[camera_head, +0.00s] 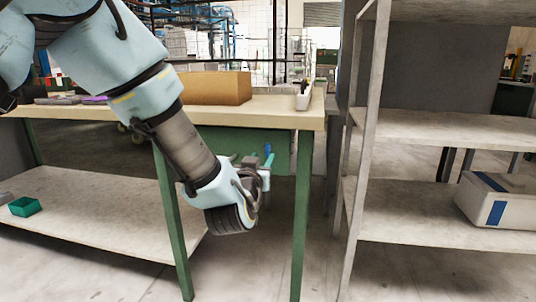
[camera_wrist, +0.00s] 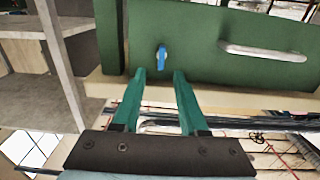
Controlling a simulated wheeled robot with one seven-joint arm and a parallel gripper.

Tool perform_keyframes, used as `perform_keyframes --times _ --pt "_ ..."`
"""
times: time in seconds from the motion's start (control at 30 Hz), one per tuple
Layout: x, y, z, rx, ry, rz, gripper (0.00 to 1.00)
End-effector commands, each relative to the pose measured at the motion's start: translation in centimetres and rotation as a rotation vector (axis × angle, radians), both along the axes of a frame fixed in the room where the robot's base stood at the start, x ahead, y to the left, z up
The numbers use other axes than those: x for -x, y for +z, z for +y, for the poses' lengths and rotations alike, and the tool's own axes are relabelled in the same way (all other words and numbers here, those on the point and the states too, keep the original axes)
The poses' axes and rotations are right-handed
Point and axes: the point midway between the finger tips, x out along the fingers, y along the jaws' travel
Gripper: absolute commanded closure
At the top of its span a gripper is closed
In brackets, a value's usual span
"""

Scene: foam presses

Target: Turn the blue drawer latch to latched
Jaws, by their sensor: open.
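The blue latch (camera_wrist: 162,58) is on the front of the green drawer (camera_wrist: 205,25), and stands roughly upright in the wrist view. It also shows in the head view (camera_head: 268,149), just above my gripper. A metal bar handle (camera_wrist: 262,50) is on the same drawer front, to the right of the latch in the wrist view. My gripper (camera_wrist: 159,75) is open, with two teal fingers pointing at the drawer. The latch shows between and just beyond the fingertips, and nothing is held. The exact gap to the latch is hard to tell.
The drawer hangs under a workbench (camera_head: 285,108) with green legs. A lower shelf (camera_head: 100,205) holds a green bin (camera_head: 25,206). A grey shelving unit (camera_head: 430,125) stands at the right.

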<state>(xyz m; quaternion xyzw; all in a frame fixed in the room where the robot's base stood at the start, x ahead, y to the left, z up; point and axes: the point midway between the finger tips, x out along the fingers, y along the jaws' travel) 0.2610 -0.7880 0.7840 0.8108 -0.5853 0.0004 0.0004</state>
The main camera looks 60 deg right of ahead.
Motion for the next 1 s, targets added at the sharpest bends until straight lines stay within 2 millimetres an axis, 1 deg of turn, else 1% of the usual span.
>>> perform_keyframes --times 0.03,0.1,0.2,0.33,0.5,0.77,0.87,1.0 --pt "-0.4 0.0 -1.0 0.001 0.002 0.001 0.57" --pt "-0.8 0.0 -2.3 0.001 0.002 0.001 0.57" --pt "-1.4 0.0 -3.8 0.001 0.002 0.001 0.57" --pt "-1.9 0.0 -5.3 0.000 0.001 0.000 0.57" --pt "-2.2 0.0 -6.2 0.000 0.001 -0.001 0.57" --pt "-2.2 0.0 -6.3 -0.001 0.001 -0.001 0.57" --pt "-2.2 0.0 -6.3 -0.001 0.001 -0.001 0.68" --pt "-2.2 0.0 -6.2 -0.001 0.001 0.000 0.83"
